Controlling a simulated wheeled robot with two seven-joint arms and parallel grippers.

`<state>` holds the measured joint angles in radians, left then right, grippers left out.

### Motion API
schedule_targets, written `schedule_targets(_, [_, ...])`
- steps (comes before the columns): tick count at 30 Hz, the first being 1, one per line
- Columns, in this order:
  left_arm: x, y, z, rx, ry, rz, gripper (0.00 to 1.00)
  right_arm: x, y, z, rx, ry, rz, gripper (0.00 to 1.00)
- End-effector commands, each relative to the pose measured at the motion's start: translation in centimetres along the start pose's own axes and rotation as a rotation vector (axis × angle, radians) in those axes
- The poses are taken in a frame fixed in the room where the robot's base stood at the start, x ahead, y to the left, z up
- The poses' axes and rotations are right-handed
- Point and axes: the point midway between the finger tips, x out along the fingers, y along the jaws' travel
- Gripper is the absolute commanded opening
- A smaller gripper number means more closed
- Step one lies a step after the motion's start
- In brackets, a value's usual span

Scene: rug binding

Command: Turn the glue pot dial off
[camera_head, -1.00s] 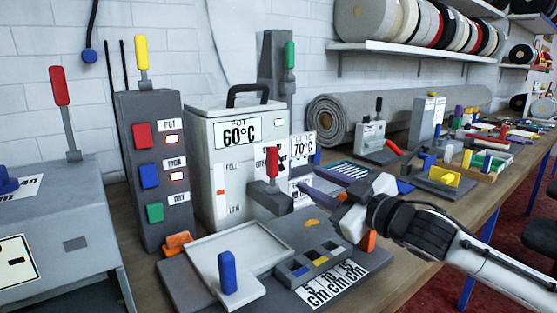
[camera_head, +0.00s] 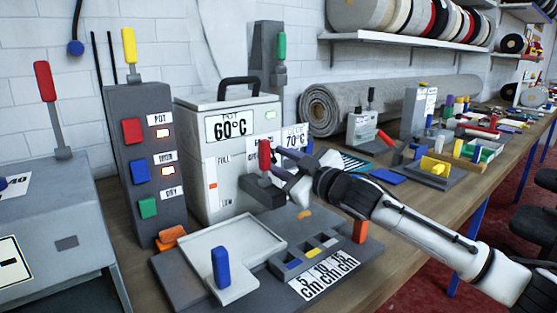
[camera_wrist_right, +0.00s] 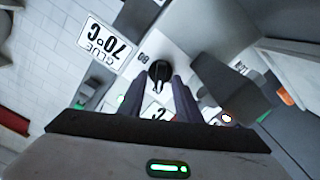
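The glue pot (camera_head: 190,150) is a white box with a black carry handle and a 60°C POT display (camera_head: 229,126). A black round dial (camera_wrist_right: 158,72) with a pointer shows on a white face in the right wrist view. My right gripper (camera_wrist_right: 159,82) points at it, its two dark fingers apart, one on each side of the dial's near part. I cannot tell whether they touch it. In the head view the right gripper (camera_head: 290,162) is at the pot's right front and the dial cannot be made out. My left gripper is not in view.
A red-handled lever (camera_head: 265,157) stands just left of my right gripper. A 70°C sign (camera_head: 295,138) is behind it. A grey switch tower (camera_head: 145,165) stands left of the pot. A pale tray (camera_head: 235,250) and several small compartments (camera_head: 308,257) lie in front.

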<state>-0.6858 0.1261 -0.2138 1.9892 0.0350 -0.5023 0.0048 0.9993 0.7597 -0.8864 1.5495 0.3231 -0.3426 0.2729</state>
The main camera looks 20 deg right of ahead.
Motion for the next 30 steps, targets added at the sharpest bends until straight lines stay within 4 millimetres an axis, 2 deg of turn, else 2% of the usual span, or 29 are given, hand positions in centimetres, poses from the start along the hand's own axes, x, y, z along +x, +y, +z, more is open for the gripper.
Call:
schedule_targets(3, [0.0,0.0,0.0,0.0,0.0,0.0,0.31,0.0,0.0,0.0,0.0,0.0,0.0,0.31])
schedule_targets(4, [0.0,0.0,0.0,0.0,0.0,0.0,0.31,0.0,0.0,0.0,0.0,0.0,0.0,0.28])
schedule_targets(9, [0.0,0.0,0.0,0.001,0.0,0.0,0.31,0.0,0.0,0.0,0.0,0.0,0.0,0.0])
schedule_targets(20, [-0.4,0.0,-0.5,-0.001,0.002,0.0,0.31,0.0,0.0,-0.1,-0.034,-0.001,-0.001,0.0])
schedule_targets(30, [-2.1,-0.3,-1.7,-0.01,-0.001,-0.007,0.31,-0.1,0.1,-0.3,-0.252,-0.002,-0.002,0.0])
